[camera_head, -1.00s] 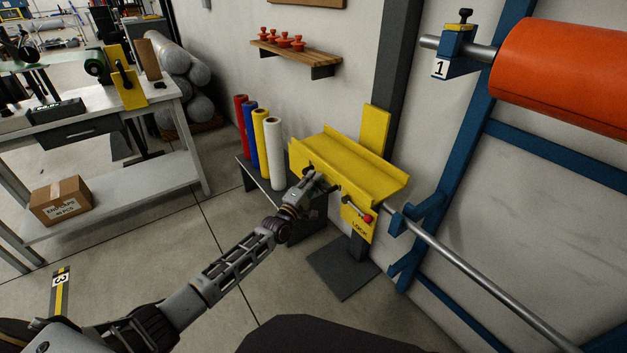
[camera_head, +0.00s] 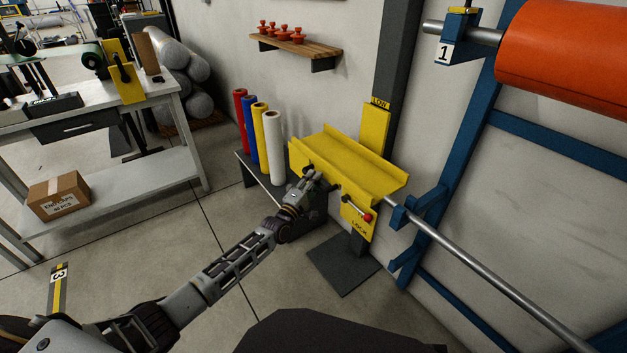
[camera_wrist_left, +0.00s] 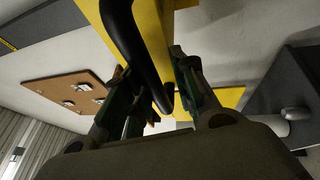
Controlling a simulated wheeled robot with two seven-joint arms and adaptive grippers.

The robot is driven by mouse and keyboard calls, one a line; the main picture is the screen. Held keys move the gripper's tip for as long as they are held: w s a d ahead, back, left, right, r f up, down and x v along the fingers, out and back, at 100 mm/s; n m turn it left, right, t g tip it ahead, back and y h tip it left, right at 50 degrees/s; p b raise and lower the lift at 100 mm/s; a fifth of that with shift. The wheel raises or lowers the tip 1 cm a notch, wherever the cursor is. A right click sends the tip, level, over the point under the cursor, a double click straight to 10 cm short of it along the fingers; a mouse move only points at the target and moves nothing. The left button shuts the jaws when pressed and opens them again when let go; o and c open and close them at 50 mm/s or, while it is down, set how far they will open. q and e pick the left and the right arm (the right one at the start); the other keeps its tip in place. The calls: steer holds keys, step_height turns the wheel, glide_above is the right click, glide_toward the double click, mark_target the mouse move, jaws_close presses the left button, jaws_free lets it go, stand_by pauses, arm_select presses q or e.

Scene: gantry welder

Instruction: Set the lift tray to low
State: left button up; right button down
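The yellow lift tray (camera_head: 350,163) is a channel-shaped trough on a dark stand beside the wall. A yellow plate (camera_head: 374,130) rises behind it, with a small LOW label (camera_head: 380,103) at its top. On its front is a LOCK plate (camera_head: 357,222) with a red-knobbed lever (camera_head: 367,217). My left gripper (camera_head: 313,177) is at the tray's near left end. In the left wrist view a black handle (camera_wrist_left: 137,45) runs between the fingers of my left gripper (camera_wrist_left: 160,95), which look shut on it; exact contact is dark. My right gripper is out of view.
Red, blue, yellow and white rolls (camera_head: 268,150) stand on a low bench left of the tray. A blue frame (camera_head: 470,120) with a steel bar (camera_head: 470,265) and an orange roll (camera_head: 565,55) is at the right. A workbench (camera_head: 110,185) stands at the left. Floor between is clear.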

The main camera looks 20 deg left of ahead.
arm_select(q)
steer(key=shift+o, duration=1)
steer(key=shift+s+f, duration=0.1)
steer(key=shift+f, duration=0.25)
steer(key=shift+r, duration=0.2)
steer(key=shift+r, duration=0.15)
steer(key=shift+s+a, duration=0.1)
steer(key=v, duration=1.1)
steer(key=shift+s, duration=0.35)
